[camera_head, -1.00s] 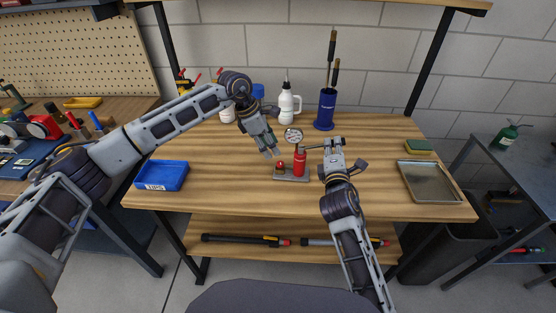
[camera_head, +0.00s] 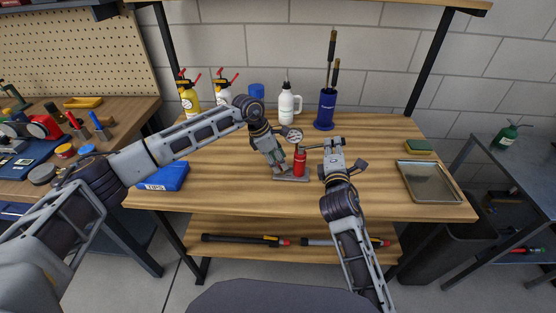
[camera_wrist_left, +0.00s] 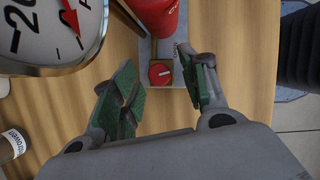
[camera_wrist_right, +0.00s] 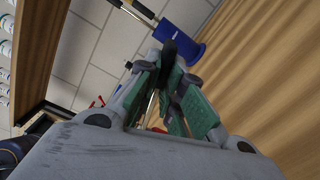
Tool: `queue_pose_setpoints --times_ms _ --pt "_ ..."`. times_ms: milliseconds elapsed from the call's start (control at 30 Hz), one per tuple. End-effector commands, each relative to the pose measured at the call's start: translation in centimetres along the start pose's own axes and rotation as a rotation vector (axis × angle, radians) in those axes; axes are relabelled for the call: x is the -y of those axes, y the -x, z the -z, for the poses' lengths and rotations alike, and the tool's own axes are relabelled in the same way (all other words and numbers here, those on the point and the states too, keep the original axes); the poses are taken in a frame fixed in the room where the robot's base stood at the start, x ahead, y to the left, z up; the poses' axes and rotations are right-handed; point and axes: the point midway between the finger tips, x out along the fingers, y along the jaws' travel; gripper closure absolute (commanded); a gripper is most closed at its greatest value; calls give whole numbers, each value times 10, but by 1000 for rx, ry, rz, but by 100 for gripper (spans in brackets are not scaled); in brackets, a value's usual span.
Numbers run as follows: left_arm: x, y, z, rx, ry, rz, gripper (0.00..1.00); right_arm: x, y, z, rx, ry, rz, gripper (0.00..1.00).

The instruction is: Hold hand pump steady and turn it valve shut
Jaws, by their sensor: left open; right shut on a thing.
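The hand pump (camera_head: 300,162) is a red cylinder upright on a grey base plate (camera_head: 296,179), with a round gauge (camera_head: 294,136) behind it. In the left wrist view the red valve knob (camera_wrist_left: 160,73) sits on a brass block beside the red cylinder (camera_wrist_left: 157,14). My left gripper (camera_head: 276,169) is open, its fingers on either side of the knob and apart from it in that view. In the head view it hides the knob. My right gripper (camera_head: 331,146) is shut on the pump handle (camera_head: 314,147), which reaches right from the pump's top.
A blue bin (camera_head: 165,177) stands at the left and a metal tray (camera_head: 430,182) at the right. Behind are a white bottle (camera_head: 287,106), a blue pot (camera_head: 326,108) with brushes, and yellow (camera_head: 188,99) and white (camera_head: 223,92) spray bottles. The front middle of the bench is clear.

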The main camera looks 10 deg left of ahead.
Motion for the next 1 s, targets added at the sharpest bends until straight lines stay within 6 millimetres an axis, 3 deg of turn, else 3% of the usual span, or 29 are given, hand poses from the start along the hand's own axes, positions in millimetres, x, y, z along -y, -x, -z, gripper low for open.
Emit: queue_pose_setpoints --times_ms 33,367,1000 --pt "0 0 0 0 0 0 58 1 0 0 0 0 2 100" --pt "0 0 0 0 0 0 100 1 0 0 0 0 3 100" --pt "-2 0 -1 -1 -155 63 100 1 0 0 0 1 2 100"
